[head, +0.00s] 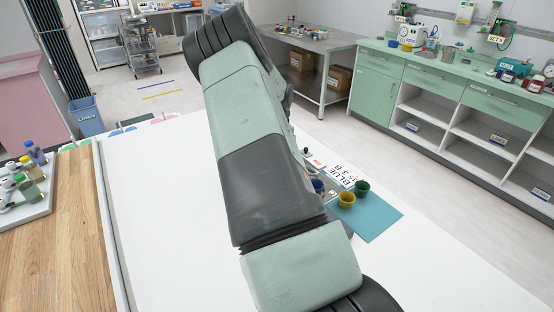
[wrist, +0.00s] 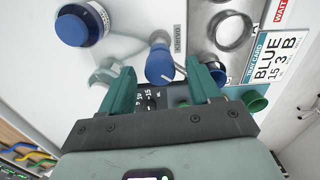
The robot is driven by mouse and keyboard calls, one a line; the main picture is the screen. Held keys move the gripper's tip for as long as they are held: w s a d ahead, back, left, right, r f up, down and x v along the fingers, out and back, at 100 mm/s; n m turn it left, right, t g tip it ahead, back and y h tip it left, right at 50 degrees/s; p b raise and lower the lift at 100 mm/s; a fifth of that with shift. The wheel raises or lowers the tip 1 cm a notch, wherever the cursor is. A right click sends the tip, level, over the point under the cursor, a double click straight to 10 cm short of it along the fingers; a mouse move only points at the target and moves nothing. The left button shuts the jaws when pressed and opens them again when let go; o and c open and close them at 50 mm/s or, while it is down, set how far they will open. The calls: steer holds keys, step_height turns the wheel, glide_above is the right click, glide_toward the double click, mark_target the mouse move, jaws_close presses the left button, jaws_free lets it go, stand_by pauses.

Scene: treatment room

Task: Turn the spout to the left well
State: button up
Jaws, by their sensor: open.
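In the wrist view, my gripper (wrist: 160,70) is open, its two teal fingers apart. A blue round-ended piece (wrist: 159,64) with a pale line on it shows between the fingertips; I cannot tell if either finger touches it. A pale curved piece (wrist: 108,72) lies by the left finger; I cannot tell whether it is the spout. A steel plate with a round ringed well (wrist: 232,32) is at the upper right. In the head view, my arm hides the gripper and most of this spot.
A blue-lidded jar (wrist: 80,25) stands at the upper left of the wrist view. Blue (head: 318,186), yellow (head: 346,199) and green (head: 362,188) cups stand by a tray card (head: 345,177) and a teal mat (head: 378,222). The white table (head: 160,200) is clear at left.

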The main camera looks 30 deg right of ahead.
step_height(320, 180, up, 10)
stand_by(0.4)
stand_by(0.3)
steer(key=s+a+r+n+t, duration=0.1)
steer(key=s+a+r+n, duration=0.2)
steer(key=a+r+n, duration=0.25)
steer(key=s+a+r+n+t+y, duration=0.1)
steer(key=s+a+r+n, duration=0.35)
steer(key=a+r, duration=0.2)
steer(key=s+a+r+n+t, duration=0.1)
steer(key=s+a+r+n, duration=0.1)
steer(key=a+r+n, duration=0.45)
steer(key=s+a+r+n+t, duration=0.1)
steer(key=s+a+n, duration=0.2)
steer(key=s+n, duration=0.3)
steer(key=s+a+r+n, duration=0.1)
steer(key=s+a+n, duration=0.3)
steer(key=s+n, duration=0.2)
steer(key=s+a+r+n+t+h, duration=0.1)
steer(key=s+a+n, duration=0.3)
steer(key=s+n, duration=0.3)
steer(key=shift+s+r+t, duration=0.3)
steer(key=shift+s, duration=0.4)
